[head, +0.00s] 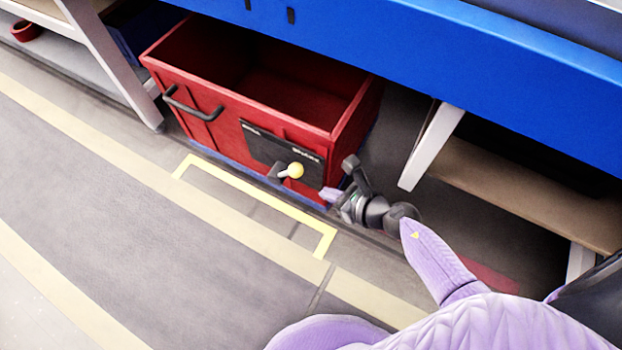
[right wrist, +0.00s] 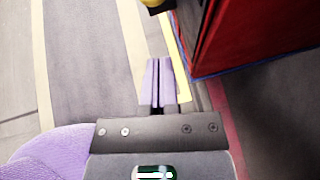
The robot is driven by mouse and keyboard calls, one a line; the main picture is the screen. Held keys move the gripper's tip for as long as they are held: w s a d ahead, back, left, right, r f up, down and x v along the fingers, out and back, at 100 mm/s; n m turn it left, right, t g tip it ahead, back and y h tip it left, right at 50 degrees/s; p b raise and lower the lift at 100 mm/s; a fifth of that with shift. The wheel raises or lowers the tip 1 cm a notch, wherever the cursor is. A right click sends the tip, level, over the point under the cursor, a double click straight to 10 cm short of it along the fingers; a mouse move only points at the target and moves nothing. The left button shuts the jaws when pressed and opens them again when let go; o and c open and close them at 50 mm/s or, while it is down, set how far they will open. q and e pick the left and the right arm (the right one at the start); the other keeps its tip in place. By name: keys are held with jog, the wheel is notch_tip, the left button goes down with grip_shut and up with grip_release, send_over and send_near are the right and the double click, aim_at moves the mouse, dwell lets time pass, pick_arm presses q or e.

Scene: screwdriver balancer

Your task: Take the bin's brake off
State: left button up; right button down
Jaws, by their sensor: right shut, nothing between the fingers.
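The red bin (head: 225,105) stands on the floor under the blue bench, open at the top. On its front are a black handle (head: 192,106) and a dark plate (head: 282,153) with white lettering too small to read. The brake lever, with a yellow knob (head: 295,170), sticks out at the plate's lower edge. My right gripper (head: 328,194) is just right of the knob, apart from it, near the bin's front right corner. In the right wrist view its purple fingers (right wrist: 158,82) are together and empty; the yellow knob (right wrist: 151,3) shows at the top edge, beside the bin (right wrist: 250,35). My left gripper is not in view.
The blue bench (head: 420,55) overhangs the bin. A white leg (head: 431,146) and a wooden shelf (head: 520,200) stand to the right, another white leg (head: 110,62) to the left. A yellow floor outline (head: 255,203) lies before the bin; the floor there is clear.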

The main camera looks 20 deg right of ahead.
aim_at(287, 171)
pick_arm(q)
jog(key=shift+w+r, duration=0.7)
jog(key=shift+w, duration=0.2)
pick_arm(e)
jog(key=shift+w+a+r, duration=0.1)
jog(key=shift+w+a, duration=0.25)
jog(key=shift+w, duration=0.35)
jog(key=shift+w+a+r, duration=0.1)
jog(key=shift+w+a, duration=0.3)
jog(key=shift+w, duration=0.3)
jog(key=shift+w+a, duration=0.35)
jog(key=shift+w, duration=0.35)
jog(key=shift+r, duration=0.1)
